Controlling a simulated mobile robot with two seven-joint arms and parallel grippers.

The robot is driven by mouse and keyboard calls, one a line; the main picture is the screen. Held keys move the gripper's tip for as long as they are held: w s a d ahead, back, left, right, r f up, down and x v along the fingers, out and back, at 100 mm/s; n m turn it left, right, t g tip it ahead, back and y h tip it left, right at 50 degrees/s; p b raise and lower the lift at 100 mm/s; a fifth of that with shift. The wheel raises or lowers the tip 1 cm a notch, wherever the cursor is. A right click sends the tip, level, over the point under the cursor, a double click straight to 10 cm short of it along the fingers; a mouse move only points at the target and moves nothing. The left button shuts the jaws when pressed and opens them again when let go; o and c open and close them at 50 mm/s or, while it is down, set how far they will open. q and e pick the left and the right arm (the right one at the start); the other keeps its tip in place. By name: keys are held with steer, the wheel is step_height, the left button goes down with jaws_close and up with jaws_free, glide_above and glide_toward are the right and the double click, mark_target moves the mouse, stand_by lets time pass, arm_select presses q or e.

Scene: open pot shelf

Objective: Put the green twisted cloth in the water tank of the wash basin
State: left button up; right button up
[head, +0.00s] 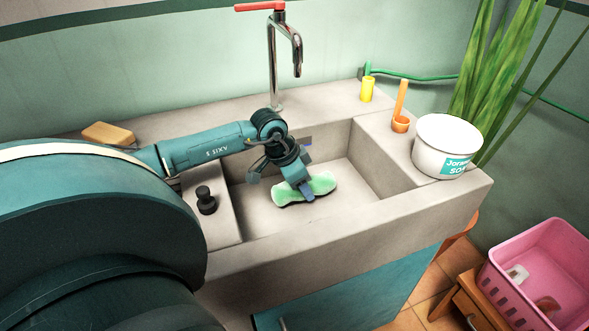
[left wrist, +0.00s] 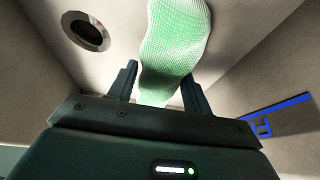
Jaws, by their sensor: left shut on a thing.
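The green twisted cloth (head: 310,187) is pale green and white, low inside the water tank of the grey wash basin (head: 262,218). My left gripper (head: 306,190) is shut on the cloth from above. In the left wrist view the cloth (left wrist: 174,45) passes between the two fingers of the left gripper (left wrist: 160,85). I cannot tell whether the cloth touches the tank floor. The drain hole (left wrist: 86,31) shows at the upper left of that view. My right gripper is not in view.
A chrome tap (head: 272,60) stands behind the tank. A black stopper (head: 206,200) and a sponge (head: 108,134) are on the left ledge. A pink basket (head: 535,270) is lower right.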

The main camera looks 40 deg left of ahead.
arm_select(q)
steer(key=shift+w+a+b, duration=0.4)
steer(key=shift+a+b, duration=0.1)
steer(key=shift+a, duration=0.2)
steer(key=shift+w+a+f+b, duration=0.1)
steer(key=shift+a+b, duration=0.05)
steer(key=shift+b, duration=0.15)
steer(key=shift+w+a+b, duration=0.3)
steer(key=shift+a+b, duration=0.2)
steer(key=shift+a, duration=0.1)
steer(key=shift+w+a+b, duration=0.3)
steer(key=shift+a+b, duration=0.15)
steer(key=shift+a, duration=0.15)
steer(key=shift+w+a+f+b, duration=0.1)
steer(key=shift+a+f+b, duration=0.1)
steer(key=shift+f+b, duration=0.35)
steer(key=shift+r, duration=0.1)
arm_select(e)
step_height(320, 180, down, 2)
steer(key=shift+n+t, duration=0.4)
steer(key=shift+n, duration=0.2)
arm_select(q)
steer(key=o, duration=1.2)
